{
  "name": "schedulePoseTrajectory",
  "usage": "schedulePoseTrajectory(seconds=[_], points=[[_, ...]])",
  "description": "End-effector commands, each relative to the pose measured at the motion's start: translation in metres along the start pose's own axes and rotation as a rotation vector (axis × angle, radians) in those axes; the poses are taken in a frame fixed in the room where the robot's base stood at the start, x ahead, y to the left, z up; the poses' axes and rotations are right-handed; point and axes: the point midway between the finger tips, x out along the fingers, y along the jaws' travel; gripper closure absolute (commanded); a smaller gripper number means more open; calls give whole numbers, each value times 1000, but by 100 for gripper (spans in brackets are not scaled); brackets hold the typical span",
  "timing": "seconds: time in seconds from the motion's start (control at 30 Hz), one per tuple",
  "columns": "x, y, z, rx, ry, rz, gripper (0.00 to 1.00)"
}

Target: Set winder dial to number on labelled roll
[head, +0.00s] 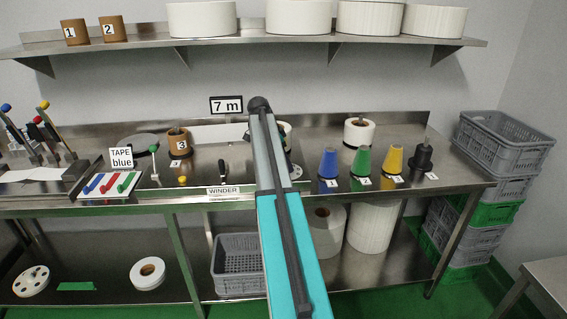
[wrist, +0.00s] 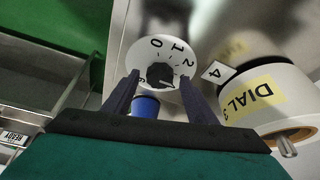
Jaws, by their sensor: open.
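The winder dial (wrist: 158,48) is a white disc with black numbers and a dark knob (wrist: 160,75) at its centre, in the wrist view. The numbers 0, 1 and 2 are clear; where the knob points is too small to tell. My gripper (wrist: 159,76) is open, with its fingers either side of the knob; contact cannot be told. A cream roll (wrist: 290,100) at the right bears a yellow label (wrist: 252,100) that appears to read DIAL 3, upside down. In the head view, my arm hides most of the dial and roll. The WINDER sign (head: 223,191) is on the bench front.
A card marked 4 (wrist: 217,71) stands beside the dial. A 7 m sign (head: 226,105) hangs on the wall. Grey crates (head: 500,145) are stacked at the far right.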

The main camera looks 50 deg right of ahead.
Motion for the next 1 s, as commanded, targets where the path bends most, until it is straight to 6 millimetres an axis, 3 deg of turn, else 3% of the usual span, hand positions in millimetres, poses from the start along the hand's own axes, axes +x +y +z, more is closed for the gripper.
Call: schedulePoseTrajectory(seconds=[0.27, 1.0], points=[[-24, -1, 0, 0, 0, -2, 48], [-126, -2, 0, 0, 0, -3, 48]])
